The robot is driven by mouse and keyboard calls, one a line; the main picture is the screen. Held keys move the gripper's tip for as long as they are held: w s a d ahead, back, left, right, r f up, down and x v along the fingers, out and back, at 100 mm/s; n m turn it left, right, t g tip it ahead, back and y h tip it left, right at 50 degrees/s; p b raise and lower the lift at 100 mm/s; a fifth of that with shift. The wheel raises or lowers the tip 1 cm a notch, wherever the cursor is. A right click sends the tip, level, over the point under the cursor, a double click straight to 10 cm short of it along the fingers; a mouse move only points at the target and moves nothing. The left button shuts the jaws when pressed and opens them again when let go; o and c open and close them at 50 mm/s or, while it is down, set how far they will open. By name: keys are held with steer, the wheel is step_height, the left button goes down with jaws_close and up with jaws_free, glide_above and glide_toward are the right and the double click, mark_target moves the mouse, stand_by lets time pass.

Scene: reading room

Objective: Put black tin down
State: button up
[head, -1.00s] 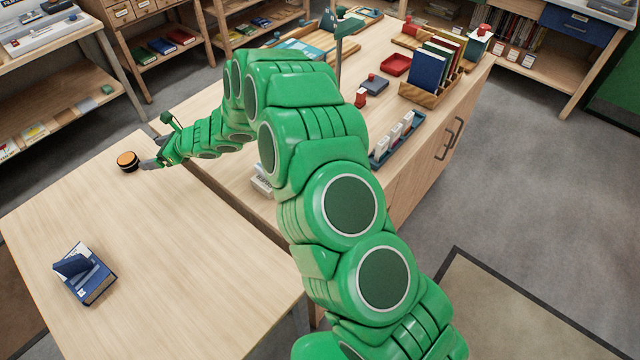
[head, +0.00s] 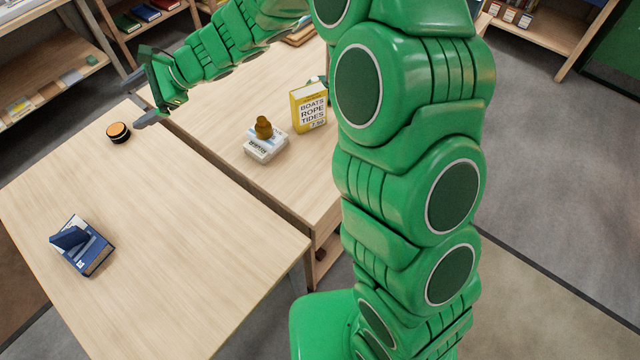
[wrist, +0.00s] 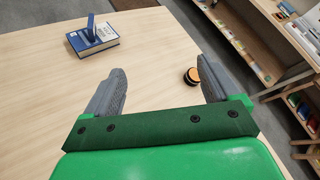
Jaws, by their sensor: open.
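The black tin (head: 118,132) with an orange top stands upright on the near left table (head: 170,225), close to its far edge. It also shows in the wrist view (wrist: 192,76), just inside the right finger. My gripper (head: 139,99) is open and empty, above and to the right of the tin in the head view. Its two grey fingers are spread wide in the wrist view (wrist: 160,66). The tin stands free, apart from the fingers as far as I can tell.
A blue book with a blue stand-like piece on it (head: 82,246) lies on the same table. A white box with a brown object on top (head: 265,145) and a yellow book (head: 309,107) stand on the adjoining table. The near table's middle is clear.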

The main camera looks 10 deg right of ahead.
steer(key=s+d+r+n+g+h, duration=0.1)
steer(key=s+d+r+n+h, duration=0.2)
steer(key=s+d, duration=0.45)
steer(key=s+d+r+n+g+h, duration=0.1)
steer(key=s+d+r+n, duration=0.1)
steer(key=s+d+n, duration=0.5)
steer(key=s+d+h, duration=0.3)
steer(key=s+d, duration=0.3)
steer(key=d, duration=0.4)
steer(key=s+d+n+t+h, duration=0.1)
steer(key=s+d+h, duration=0.2)
steer(key=d, duration=0.8)
steer(key=s+d+h, duration=0.3)
steer(key=s+d, duration=0.5)
steer(key=d, duration=0.3)
steer(key=shift+s+f, duration=0.25)
steer(key=shift+s, duration=0.1)
